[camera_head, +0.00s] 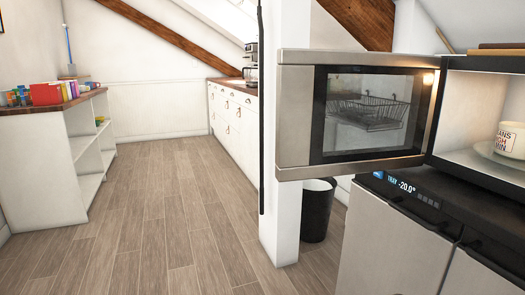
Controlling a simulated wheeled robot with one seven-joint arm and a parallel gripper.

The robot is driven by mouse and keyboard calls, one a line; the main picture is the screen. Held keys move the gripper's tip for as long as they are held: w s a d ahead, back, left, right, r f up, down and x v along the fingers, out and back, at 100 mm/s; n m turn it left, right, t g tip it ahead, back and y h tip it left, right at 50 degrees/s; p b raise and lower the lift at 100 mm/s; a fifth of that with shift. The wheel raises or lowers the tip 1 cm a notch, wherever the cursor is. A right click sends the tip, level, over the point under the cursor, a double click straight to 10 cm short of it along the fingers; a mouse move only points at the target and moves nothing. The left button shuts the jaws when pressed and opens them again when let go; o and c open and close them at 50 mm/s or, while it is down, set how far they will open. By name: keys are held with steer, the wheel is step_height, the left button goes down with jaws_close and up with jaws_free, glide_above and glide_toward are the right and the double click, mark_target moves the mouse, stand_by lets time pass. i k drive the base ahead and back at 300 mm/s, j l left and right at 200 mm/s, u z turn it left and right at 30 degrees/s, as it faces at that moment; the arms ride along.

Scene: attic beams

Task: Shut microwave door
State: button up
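The microwave (483,183) stands at the right on top of a dark-topped fridge unit, cut off by the picture's edge. Its door (297,118) is wide open and swung out to the left, with a silver frame and a dark-edged glass window. A wire basket shows in the glass; I cannot tell if it is a reflection or seen through. Inside the open cavity a white mug (510,139) with red and black lettering stands on a pale plate (492,155). My gripper is not in view.
The fridge unit (390,240) with a lit display stands below the door. A white post (285,215) and a black bin (317,210) are behind it. A thin black vertical bar (262,100) runs beside the post. Wooden floor (160,220) is clear towards the white shelf unit (40,165) at left.

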mark_target(302, 74)
steer(key=i+j+z, duration=0.1)
steer(key=z, duration=1.05)
steer(key=j+z, duration=0.8)
steer(key=j, duration=0.25)
steer(key=j+z, duration=0.45)
